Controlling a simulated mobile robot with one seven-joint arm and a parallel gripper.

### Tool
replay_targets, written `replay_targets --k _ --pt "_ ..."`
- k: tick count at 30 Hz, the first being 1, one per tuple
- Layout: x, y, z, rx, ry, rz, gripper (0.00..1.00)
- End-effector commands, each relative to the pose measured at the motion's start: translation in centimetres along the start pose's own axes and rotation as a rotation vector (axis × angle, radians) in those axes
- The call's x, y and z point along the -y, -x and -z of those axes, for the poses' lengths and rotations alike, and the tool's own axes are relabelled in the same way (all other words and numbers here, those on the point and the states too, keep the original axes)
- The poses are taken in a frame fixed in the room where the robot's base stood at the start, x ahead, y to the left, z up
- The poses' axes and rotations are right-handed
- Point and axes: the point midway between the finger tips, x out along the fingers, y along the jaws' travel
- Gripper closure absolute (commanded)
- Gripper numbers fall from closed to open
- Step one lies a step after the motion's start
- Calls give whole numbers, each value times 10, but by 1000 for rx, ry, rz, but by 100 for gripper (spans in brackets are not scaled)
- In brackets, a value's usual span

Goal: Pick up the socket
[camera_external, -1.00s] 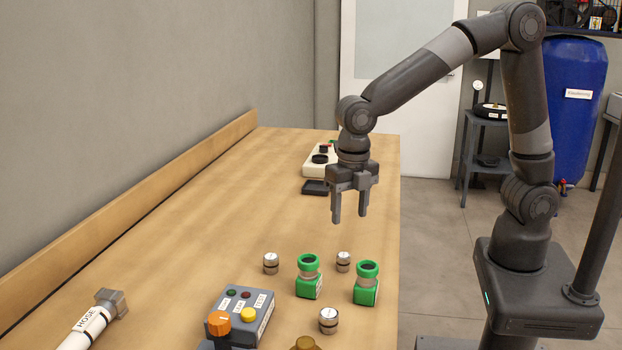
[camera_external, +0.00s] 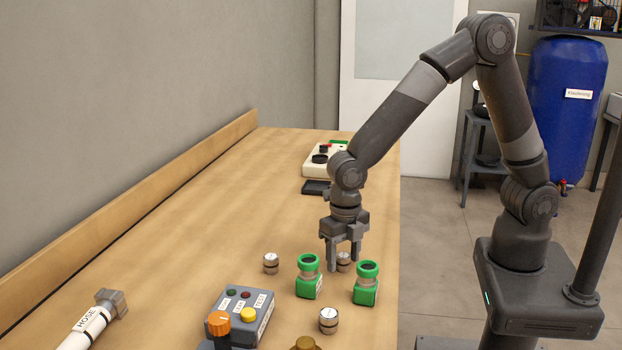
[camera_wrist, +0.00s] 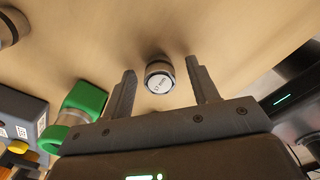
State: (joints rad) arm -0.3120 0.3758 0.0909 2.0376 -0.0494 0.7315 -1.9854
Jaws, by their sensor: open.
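Three small silver sockets with dark bands and white tops stand on the bench: one at the left (camera_external: 271,263), one at the front (camera_external: 328,320) and one at the back right (camera_external: 344,260). My gripper (camera_external: 344,266) points down at the back right socket, and its fingers partly hide it. In the wrist view this socket (camera_wrist: 159,82) lies between the open fingers (camera_wrist: 160,70), with a gap on both sides. Its top bears a label too small to read surely.
Two green holders (camera_external: 308,284) (camera_external: 367,290) stand just in front of my gripper. A grey button box (camera_external: 243,314) and a white hose (camera_external: 88,328) lie at the front left. A pale box (camera_external: 320,168) and black tray (camera_external: 316,188) sit farther back. The bench's left middle is clear.

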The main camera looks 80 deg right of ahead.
Motion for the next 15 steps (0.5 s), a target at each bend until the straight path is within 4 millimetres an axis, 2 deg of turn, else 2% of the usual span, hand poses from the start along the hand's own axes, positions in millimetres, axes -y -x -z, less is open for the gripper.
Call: replay_targets --k 8,15 --pt "0 -5 0 1 0 -2 46" --pt "0 -4 0 1 0 -1 64"
